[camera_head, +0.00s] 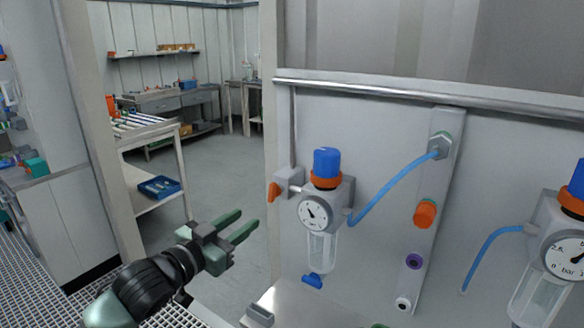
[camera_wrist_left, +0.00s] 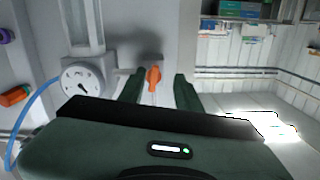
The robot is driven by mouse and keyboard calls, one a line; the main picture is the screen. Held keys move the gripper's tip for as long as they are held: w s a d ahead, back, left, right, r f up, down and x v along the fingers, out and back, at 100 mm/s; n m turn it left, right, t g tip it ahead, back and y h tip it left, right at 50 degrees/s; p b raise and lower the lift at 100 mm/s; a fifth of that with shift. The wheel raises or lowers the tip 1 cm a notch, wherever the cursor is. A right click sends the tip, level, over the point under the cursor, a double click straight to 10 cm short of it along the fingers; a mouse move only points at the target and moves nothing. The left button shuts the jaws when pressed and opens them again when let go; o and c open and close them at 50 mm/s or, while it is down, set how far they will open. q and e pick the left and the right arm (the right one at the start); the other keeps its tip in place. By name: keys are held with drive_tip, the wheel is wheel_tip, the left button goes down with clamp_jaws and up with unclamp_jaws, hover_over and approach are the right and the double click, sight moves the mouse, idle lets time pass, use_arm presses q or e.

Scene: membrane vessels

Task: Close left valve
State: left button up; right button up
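The left valve has a small orange handle (camera_head: 274,190) on a grey block (camera_head: 289,181), left of the left regulator with its round gauge (camera_head: 313,212) and blue knob (camera_head: 326,162). My left gripper (camera_head: 249,219) is open and empty, below and left of the handle in the head view, with a gap between them. In the left wrist view the orange handle (camera_wrist_left: 153,78) appears between the two green fingers (camera_wrist_left: 157,84), beyond their tips. The handle there points roughly along the picture's vertical. My right gripper is not in view.
A second regulator (camera_head: 562,255) hangs at the right. A blue hose (camera_head: 395,187) runs from the left regulator to a grey strip (camera_head: 437,190) with an orange knob (camera_head: 425,213). A wall post (camera_head: 98,120) and workbench (camera_head: 150,130) stand left; open floor lies behind my gripper.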

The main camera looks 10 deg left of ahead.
sight(270, 193)
use_arm(q)
drive_tip(key=shift+h, duration=0.4)
drive_tip(key=w+d+r, duration=0.1)
drive_tip(key=w, duration=0.1)
drive_tip(key=w+d+r+p, duration=0.1)
drive_tip(key=w, duration=0.1)
drive_tip(key=w+d+r, duration=0.1)
drive_tip(key=w, duration=0.2)
drive_tip(key=shift+w+d+r+p, duration=0.1)
drive_tip(key=shift+d+p, duration=0.25)
drive_tip(key=shift+p, duration=0.05)
drive_tip(key=shift+m, duration=0.3)
clamp_jaws()
